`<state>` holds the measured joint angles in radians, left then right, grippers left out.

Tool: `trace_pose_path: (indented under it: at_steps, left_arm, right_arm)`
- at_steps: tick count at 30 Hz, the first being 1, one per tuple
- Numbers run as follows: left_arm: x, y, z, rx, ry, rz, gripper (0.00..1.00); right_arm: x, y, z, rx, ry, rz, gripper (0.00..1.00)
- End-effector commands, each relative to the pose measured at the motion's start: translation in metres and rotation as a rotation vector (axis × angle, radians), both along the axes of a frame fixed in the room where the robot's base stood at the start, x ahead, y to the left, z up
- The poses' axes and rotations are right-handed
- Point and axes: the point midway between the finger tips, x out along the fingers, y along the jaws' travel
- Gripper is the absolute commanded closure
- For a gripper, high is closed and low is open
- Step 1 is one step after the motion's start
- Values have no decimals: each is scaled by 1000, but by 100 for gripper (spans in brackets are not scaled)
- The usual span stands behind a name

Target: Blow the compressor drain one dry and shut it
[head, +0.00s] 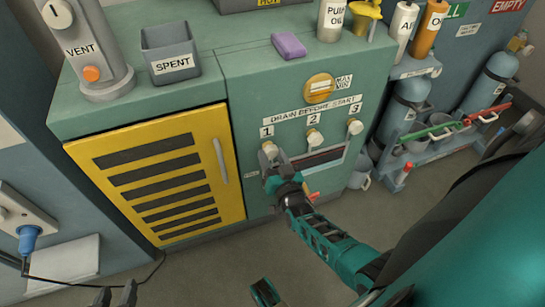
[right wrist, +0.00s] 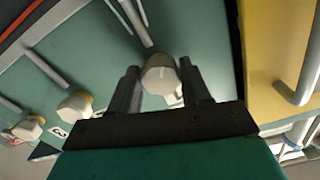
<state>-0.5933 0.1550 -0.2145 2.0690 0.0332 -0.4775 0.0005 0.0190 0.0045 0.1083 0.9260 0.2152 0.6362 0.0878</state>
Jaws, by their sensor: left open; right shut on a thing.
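The compressor's green front panel (head: 240,100) carries a "DRAIN BEFORE START" strip with three pale drain knobs below it, numbered 1, 2 and 3. My right gripper (head: 272,166) is at the drain one knob (head: 268,147), shut on it. In the right wrist view the white knob (right wrist: 160,75) sits between the two dark fingers. The drain two knob (head: 314,137) and drain three knob (head: 354,127) stand free to the right. The drain one outlet is largely hidden by my gripper. My left gripper (head: 116,296) is open and empty at the bottom edge, low over the floor.
A yellow louvred door (head: 165,170) with a grey handle (head: 221,161) is left of drain one. On top stand a grey SPENT bin (head: 170,54), a VENT post (head: 83,45), a purple block (head: 289,45) and bottles. Gas cylinders (head: 408,108) stand at the right.

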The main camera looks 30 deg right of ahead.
Motion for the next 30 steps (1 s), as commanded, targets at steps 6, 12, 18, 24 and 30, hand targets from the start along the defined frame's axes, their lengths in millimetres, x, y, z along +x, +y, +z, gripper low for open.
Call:
trace_pose_path:
  at_steps: [6, 12, 18, 24, 30]
  left_arm:
    - [0, 0, 0, -1, 0, 1, 57]
    - [0, -1, 0, -5, 0, 3, 57]
    - [0, -2, 0, -8, 1, 6, 57]
    - [0, -2, 0, -8, 1, 6, 57]
    - [0, -2, 0, -7, 1, 5, 57]
  right_arm:
    - [1, 0, 1, 0, -2, 0, 83]
    - [1, 0, 1, 1, -3, 0, 40]
    - [1, 0, 0, 2, -1, 0, 27]
    - [0, 0, 0, 2, 0, 0, 27]
    - [0, 0, 0, 2, -1, 1, 27]
